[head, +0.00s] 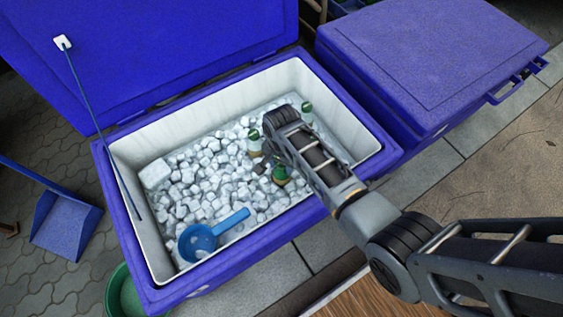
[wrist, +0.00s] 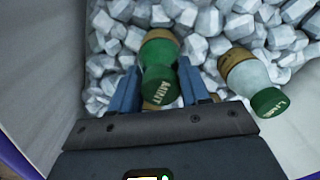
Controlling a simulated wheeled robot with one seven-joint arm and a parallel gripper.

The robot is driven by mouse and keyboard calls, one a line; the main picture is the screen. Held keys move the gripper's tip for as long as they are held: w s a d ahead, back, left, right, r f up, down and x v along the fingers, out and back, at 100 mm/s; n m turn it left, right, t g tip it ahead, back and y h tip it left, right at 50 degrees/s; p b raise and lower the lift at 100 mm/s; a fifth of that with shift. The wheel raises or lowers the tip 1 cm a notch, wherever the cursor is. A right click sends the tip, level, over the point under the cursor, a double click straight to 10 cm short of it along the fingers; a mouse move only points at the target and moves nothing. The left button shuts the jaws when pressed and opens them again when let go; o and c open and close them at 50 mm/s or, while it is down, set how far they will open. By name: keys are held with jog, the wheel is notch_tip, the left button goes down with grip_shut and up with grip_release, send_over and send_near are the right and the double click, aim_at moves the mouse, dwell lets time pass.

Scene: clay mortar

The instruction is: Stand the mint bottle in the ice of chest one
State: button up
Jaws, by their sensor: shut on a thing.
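The open blue chest (head: 128,230) has a white inside and holds a bed of ice cubes (head: 205,172). The green mint bottle (head: 279,175) is at my gripper (head: 267,168), over the right part of the ice. In the wrist view the mint bottle (wrist: 160,55) is between the two blue-grey fingers of my gripper (wrist: 158,88), which is shut on it. Its cap, lettered MINT, faces the camera. Its far end is against the ice in the picture; I cannot tell whether it touches. The chest's number is not readable.
A pale bottle with a green cap (wrist: 255,80), lettered like LIME, stands close right in the wrist view. Pale green-capped bottles (head: 254,143) (head: 307,112) stand in the ice. A blue scoop (head: 200,240) lies front left. A closed blue chest (head: 430,60) is at right.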

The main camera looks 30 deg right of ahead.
jog(key=shift+f, duration=0.1)
jog(key=o, duration=1.6)
notch_tip(320, 180, up, 27)
jog(key=p, duration=2.7)
